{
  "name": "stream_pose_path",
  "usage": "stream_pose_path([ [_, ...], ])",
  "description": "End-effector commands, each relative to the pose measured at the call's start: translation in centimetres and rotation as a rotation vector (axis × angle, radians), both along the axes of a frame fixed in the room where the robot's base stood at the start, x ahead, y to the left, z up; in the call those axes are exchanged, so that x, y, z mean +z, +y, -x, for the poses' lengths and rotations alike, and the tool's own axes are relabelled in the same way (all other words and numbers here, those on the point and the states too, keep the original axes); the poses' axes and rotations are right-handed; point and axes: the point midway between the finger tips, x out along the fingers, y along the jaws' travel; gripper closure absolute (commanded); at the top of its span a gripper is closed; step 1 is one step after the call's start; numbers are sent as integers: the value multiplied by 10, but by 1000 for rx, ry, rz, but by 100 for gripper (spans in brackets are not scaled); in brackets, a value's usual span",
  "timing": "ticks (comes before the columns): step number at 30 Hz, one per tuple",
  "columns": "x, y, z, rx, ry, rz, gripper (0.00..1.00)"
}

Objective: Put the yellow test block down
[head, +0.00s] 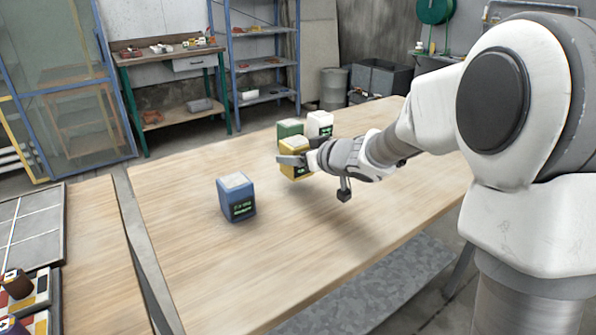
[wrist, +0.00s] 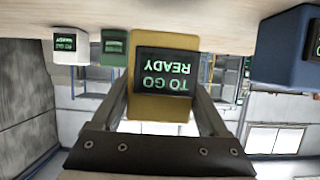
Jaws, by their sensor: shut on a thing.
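The yellow test block (head: 293,173) is at the far middle of the wooden table in the head view. My gripper (head: 296,159) is shut on it from the right. In the wrist view, which is upside down, the yellow block (wrist: 163,108) sits between the two fingers of my gripper (wrist: 163,88). The block looks upright. I cannot tell whether its underside touches the table or is slightly above it.
A green block (head: 289,128) and a white block (head: 319,123) stand close behind the yellow one. A blue block (head: 237,198) stands apart, nearer and to the left. The wooden table (head: 300,245) is bare in front. A side table with a tray (head: 62,215) is at left.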

Motion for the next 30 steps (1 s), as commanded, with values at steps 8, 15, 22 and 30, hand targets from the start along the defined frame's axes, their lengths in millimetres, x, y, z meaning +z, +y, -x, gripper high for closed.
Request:
stream_pose_path([
  [8,-21,-1,-2,1,-1,0,100],
  [15,-41,0,-1,2,-4,-1,100],
  [22,-39,-1,-1,2,-3,0,100],
  [30,-44,-1,-1,1,1,1,0],
])
